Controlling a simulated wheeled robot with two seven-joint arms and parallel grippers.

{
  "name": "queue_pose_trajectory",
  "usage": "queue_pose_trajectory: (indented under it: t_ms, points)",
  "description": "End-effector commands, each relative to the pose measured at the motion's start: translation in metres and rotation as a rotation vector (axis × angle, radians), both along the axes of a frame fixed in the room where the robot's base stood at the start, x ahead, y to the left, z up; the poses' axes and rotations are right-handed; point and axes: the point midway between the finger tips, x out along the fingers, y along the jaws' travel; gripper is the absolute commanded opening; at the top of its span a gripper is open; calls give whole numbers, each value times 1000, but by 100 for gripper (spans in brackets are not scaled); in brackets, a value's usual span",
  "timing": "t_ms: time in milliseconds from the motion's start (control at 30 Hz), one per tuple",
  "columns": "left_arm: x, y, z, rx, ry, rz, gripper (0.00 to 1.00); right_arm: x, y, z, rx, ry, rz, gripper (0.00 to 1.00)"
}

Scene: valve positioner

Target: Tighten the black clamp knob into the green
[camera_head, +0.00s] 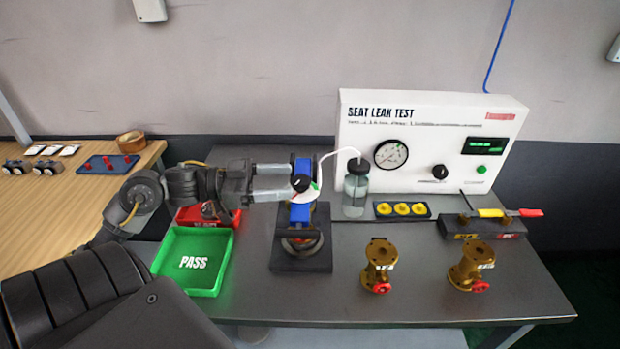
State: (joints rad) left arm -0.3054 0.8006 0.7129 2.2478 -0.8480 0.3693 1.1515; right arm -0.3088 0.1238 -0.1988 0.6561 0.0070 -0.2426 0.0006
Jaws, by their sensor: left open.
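The black clamp knob (300,182) sits at the top of a blue clamp fixture (300,214) on a dark base plate. A small patch of green (316,194) shows on the pale disc just right of the knob; any pointer is too small to read. My left gripper (295,182) reaches in from the left. Its jaws are open, with one pale finger behind the knob and one in front. Whether they touch the knob I cannot tell. The fingers hide part of the clamp and disc. My right gripper is not in view.
A green PASS tray (219,265) and a red tray (188,215) lie left of the fixture. A bottle (356,190) with a white tube stands close right, before the test panel (440,110). Two brass valves (378,264) stand at the right front.

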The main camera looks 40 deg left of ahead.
Motion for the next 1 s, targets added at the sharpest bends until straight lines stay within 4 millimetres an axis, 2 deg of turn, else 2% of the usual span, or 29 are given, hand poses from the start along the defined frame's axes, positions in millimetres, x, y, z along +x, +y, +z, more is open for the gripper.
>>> queue_pose_trajectory:
  t_ms: [200, 333, 500, 767, 1000]
  points:
    - [26, -29, 3, -1, -4, 0, 60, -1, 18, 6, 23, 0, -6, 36]
    - [38, -40, 2, -2, -2, 2, 60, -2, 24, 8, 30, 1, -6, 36]
    - [45, -48, 1, 0, -1, 3, 60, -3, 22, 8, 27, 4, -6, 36]
    - [45, -49, 0, 0, 0, 2, 60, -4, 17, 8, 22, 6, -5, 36]
    - [45, -49, 0, 0, 0, 2, 32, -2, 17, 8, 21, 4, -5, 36]
